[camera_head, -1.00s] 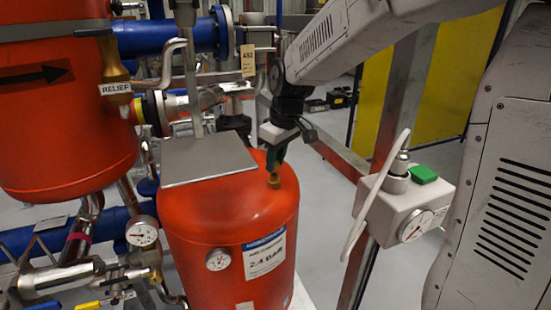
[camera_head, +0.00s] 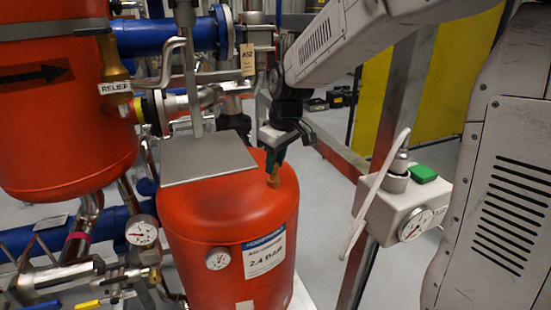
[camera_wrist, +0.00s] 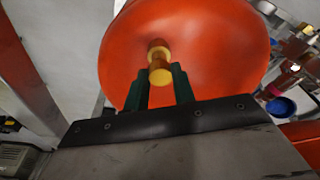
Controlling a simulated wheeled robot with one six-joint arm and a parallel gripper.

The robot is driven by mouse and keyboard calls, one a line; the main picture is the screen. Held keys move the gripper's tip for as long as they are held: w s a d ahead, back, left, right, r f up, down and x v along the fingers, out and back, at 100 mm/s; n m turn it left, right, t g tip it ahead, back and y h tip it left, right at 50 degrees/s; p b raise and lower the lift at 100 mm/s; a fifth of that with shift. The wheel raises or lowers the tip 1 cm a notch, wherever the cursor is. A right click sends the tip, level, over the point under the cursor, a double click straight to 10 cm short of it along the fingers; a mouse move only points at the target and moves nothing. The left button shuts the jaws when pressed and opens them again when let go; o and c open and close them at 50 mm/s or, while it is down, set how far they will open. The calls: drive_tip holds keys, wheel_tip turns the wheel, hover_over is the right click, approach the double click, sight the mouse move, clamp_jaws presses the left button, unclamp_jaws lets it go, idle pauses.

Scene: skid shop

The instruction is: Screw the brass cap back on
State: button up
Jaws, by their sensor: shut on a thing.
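The brass cap (camera_head: 273,183) is small and round and sits at the top of the red tank (camera_head: 205,228), towards its right side. My gripper (camera_head: 275,172) points down at it from above, with its dark green fingers at the cap. In the wrist view the cap (camera_wrist: 160,75) lies between the tips of the two green fingers of my gripper (camera_wrist: 162,80), which are shut on it. A brass stem (camera_wrist: 158,47) shows just beyond the cap, in line with it, on the red tank top (camera_wrist: 205,45). The thread between them cannot be made out.
A grey plate (camera_head: 208,160) lies over the tank top to the left of my gripper. A white box with a gauge and a green button (camera_head: 405,212) stands to the right. Blue pipes (camera_head: 165,38) and a second red tank (camera_head: 60,130) fill the left.

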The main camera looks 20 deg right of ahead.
drive_tip(key=shift+f, duration=0.75)
drive_tip(key=shift+f, duration=0.3)
idle(0.7)
drive_tip(key=m, duration=0.3)
drive_tip(key=shift+a+m+t+h, duration=0.1)
drive_tip(key=shift+m+t+h, duration=0.2)
drive_tip(key=shift+m+h, duration=0.1)
drive_tip(key=m, duration=0.3)
drive_tip(key=shift+h, duration=0.3)
drive_tip(key=m, duration=0.4)
drive_tip(key=shift+m+h, duration=0.3)
drive_tip(key=shift+h, duration=0.1)
clamp_jaws()
drive_tip(key=shift+c, duration=1.3)
unclamp_jaws()
drive_tip(key=shift+d, duration=0.2)
